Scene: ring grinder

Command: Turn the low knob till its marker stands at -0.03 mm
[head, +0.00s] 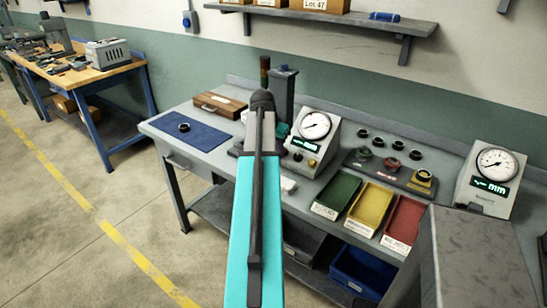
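A grey gauge box (329,150) with a round white dial (315,125) and a small green-lit display (305,143) stands on the bench, just right of my raised arm. Low on its front are a dark round knob (298,156) and a small yellowish round part (312,163). I cannot tell from here which is the low knob, and its marker and any scale are too small to read. My turquoise arm rises through the middle of the view and hides part of the bench and machine behind it. My gripper is not visible; it is hidden behind the arm.
Green (338,190), yellow (371,204) and red (403,219) trays lie at the front edge. Several rings sit on a dark stand behind them. A second gauge (491,180) stands at right. A blue mat (191,137) with one ring and a wooden case (219,105) are at left.

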